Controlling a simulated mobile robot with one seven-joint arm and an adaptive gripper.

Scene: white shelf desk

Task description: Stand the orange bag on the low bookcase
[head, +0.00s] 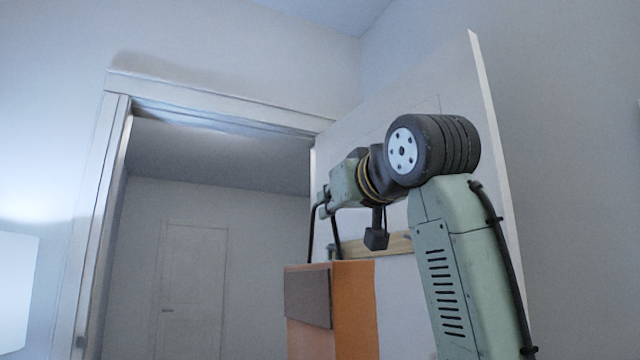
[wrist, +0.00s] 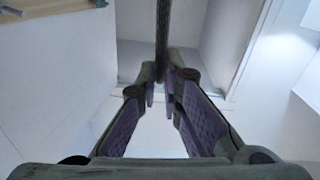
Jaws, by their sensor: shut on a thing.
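The orange bag (head: 355,310) hangs upright below my gripper (head: 322,205) in the head view, with a dark grey patch on its front. The bottom of the bag is cut off by the frame edge. Its dark handles rise to my gripper. In the wrist view my gripper (wrist: 164,82) has its fingertips together on a dark handle strap (wrist: 162,40). The bag's body cannot be made out in the wrist view. I cannot make out the low bookcase in either view.
An open doorway with a pale frame (head: 115,150) stands behind at left, with a closed door (head: 190,290) beyond it. A tall white panel (head: 440,90) stands right behind my arm. A wooden strip (head: 398,245) is on it. A pale surface (head: 15,290) shows at far left.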

